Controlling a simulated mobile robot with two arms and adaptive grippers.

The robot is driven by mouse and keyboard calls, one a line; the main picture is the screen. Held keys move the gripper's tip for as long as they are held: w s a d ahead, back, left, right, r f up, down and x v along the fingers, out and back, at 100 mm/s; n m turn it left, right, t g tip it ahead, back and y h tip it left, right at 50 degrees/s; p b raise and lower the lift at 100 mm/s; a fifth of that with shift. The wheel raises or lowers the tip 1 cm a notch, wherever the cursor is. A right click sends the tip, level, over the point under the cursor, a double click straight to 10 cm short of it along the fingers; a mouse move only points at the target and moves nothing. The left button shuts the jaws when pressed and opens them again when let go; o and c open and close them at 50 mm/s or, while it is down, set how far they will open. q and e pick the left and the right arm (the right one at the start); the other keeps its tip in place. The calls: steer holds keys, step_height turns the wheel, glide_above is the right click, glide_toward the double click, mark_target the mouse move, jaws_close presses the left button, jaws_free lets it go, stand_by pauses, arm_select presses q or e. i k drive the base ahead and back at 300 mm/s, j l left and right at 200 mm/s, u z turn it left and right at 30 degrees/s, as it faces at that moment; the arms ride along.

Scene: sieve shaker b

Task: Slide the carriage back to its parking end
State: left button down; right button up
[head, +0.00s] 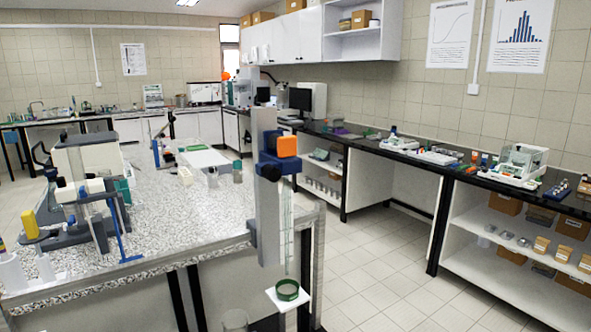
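A tall grey upright column (262,210) stands at the right end of the speckled bench. A dark blue carriage (268,165) with an orange block (286,146) on its right side sits on the upper part of this column. A thin clear part hangs below the carriage. A white plate (300,297) with a green ring (288,289) on it is near the column's foot. I cannot tell how the plate is held. Neither of my grippers can be made out in the head view, and nothing is seen touching the carriage.
The speckled bench (205,222) has a grey and white apparatus (90,165) with a blue rod and a yellow-knobbed part at its left. Its middle front is clear. A black-topped side bench (395,156) with instruments runs along the right wall. Open tiled floor lies between them.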

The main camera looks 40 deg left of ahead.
mark_target(271, 229)
steer(key=u, duration=1.25)
steer(key=i+l, duration=0.05)
